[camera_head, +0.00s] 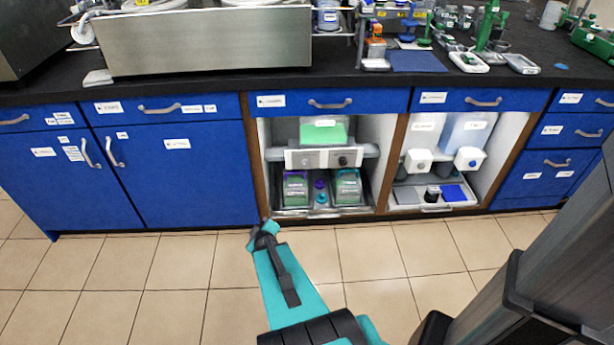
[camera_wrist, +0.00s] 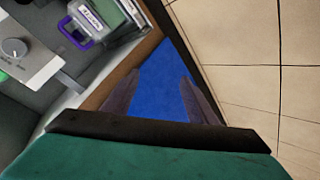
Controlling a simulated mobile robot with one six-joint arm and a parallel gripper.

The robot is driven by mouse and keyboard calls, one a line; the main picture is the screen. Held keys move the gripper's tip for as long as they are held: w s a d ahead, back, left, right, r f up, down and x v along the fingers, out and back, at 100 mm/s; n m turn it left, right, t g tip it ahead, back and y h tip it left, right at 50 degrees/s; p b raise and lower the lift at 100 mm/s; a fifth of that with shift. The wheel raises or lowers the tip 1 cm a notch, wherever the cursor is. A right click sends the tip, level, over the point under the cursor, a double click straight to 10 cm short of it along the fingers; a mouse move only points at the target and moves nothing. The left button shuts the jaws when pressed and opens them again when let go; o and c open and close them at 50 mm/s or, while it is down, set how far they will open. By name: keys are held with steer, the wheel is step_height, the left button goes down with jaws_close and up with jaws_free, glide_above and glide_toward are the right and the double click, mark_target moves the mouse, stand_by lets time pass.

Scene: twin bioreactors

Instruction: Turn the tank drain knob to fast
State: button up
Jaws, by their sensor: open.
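In the head view, a light panel (camera_head: 324,158) with a grey knob (camera_head: 309,159) and a dark knob (camera_head: 343,160) sits in the left open cabinet bay. The wrist view shows one grey knob (camera_wrist: 14,47) on the panel (camera_wrist: 28,60) at its left edge. I cannot read any knob's labels, so I cannot tell which is the tank drain knob or its setting. My gripper (camera_head: 264,228) is low in front of the bay's left edge, apart from the knobs. In the wrist view my gripper (camera_wrist: 160,88) is open and empty, with a blue cabinet front beyond its fingers.
The right bay holds translucent tanks (camera_head: 465,130) with white fittings (camera_head: 418,160). A wooden divider (camera_head: 393,160) separates the bays. Blue cabinets (camera_head: 180,180) lie left. Tiled floor (camera_head: 385,255) in front is clear.

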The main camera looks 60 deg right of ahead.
steer(key=s+d+r+t+h+b, duration=0.1)
steer(key=s+d+r+h+b, duration=0.2)
steer(key=d, duration=0.6)
steer(key=s+d+r+t+h+b, duration=0.1)
steer(key=s+d+r+h+b, duration=0.3)
steer(key=d, duration=0.5)
steer(key=s+r+h, duration=0.1)
steer(key=s+r, duration=0.1)
steer(key=s, duration=0.1)
steer(key=shift+s+d+r+n+t+b, duration=0.15)
steer(key=shift+d+r+n+t+b, duration=0.15)
steer(key=shift+n, duration=0.1)
steer(key=shift+d+f+b, duration=0.15)
steer(key=shift+f+b, duration=0.05)
steer(key=shift+b, duration=0.2)
steer(key=b, duration=0.9)
glide_toward(306, 166)
steer(key=shift+b+x, duration=1)
steer(key=shift+x, duration=3.25)
